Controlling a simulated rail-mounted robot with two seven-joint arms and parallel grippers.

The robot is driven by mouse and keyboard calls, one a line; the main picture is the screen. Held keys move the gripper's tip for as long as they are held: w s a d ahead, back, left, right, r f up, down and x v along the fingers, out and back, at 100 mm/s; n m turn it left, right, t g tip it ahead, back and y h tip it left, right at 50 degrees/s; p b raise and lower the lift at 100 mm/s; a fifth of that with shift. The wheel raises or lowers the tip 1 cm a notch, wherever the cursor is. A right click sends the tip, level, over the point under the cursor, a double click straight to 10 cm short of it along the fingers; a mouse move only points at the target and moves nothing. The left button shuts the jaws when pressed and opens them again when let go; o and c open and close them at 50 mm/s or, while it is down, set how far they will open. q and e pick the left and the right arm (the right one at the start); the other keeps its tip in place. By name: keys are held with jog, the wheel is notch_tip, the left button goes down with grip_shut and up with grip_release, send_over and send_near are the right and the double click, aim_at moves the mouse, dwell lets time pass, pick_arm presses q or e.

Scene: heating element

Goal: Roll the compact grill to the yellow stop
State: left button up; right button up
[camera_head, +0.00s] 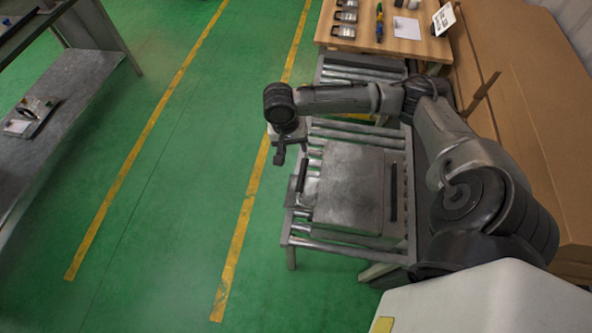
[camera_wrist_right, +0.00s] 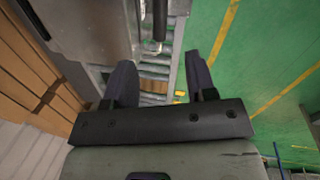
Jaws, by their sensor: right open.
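The compact grill (camera_head: 350,188), a grey metal box with a dark handle bar on its left and another on its right, sits on the roller conveyor (camera_head: 330,234). My right gripper (camera_head: 280,157) is open and empty beside the grill's far left corner, apart from it. In the right wrist view, the open fingers (camera_wrist_right: 162,82) have rollers behind them, and the grill (camera_wrist_right: 95,30) is at upper left. A small yellow part, perhaps the yellow stop (camera_head: 357,117), shows on the conveyor beyond the grill, partly hidden by my right arm. My left gripper is out of view.
A wooden table (camera_head: 420,48) with metal parts, a screwdriver and a paper stands beyond the conveyor. Cardboard-brown panels (camera_head: 540,110) line the right side. A grey bench (camera_head: 60,110) stands at far left. The green floor left of the conveyor is clear.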

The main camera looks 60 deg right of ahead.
aim_at(302, 171)
jog(key=f, duration=0.4)
jog(key=s+f+m+b, duration=0.1)
jog(key=f, duration=0.2)
jog(key=s+f+m, duration=0.1)
jog(key=f, duration=0.3)
jog(key=shift+s+d+f, duration=0.1)
jog(key=shift+d+f, duration=0.2)
jog(key=shift+d, duration=0.05)
jog(key=shift+s+d+f+b, duration=0.15)
jog(key=shift+f+b, duration=0.2)
jog(key=shift+f, duration=0.6)
jog(key=shift+c, duration=0.3)
jog(key=c, duration=0.6)
grip_shut()
